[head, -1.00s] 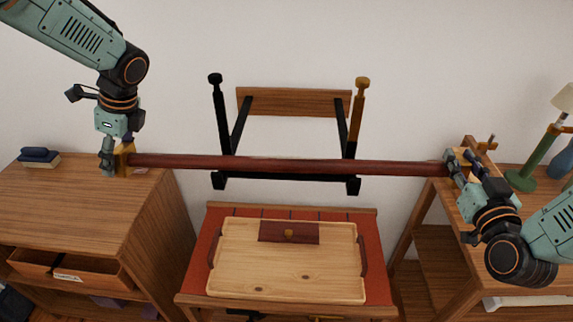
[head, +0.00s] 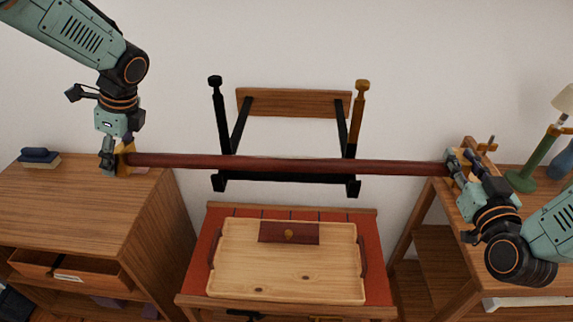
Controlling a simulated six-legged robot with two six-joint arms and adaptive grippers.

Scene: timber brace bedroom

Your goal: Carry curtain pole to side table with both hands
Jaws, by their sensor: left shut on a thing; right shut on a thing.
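The curtain pole (head: 290,164) is a long dark red-brown rod lying nearly level across the head view. My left gripper (head: 114,158) is shut on its left end, by a yellow end piece above the left wooden cabinet. My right gripper (head: 457,166) is shut on its right end, over the right wooden table. A small table with a red top (head: 376,262) stands low in the middle, in front of the pole. I cannot tell which of these tables is the side table. Whether the pole touches the furniture below its ends is unclear.
A wooden tray (head: 290,270) with a dark red pouch (head: 289,232) covers most of the red top. Books (head: 39,158) lie on the left cabinet (head: 70,215). A green lamp (head: 535,160) stands at right.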

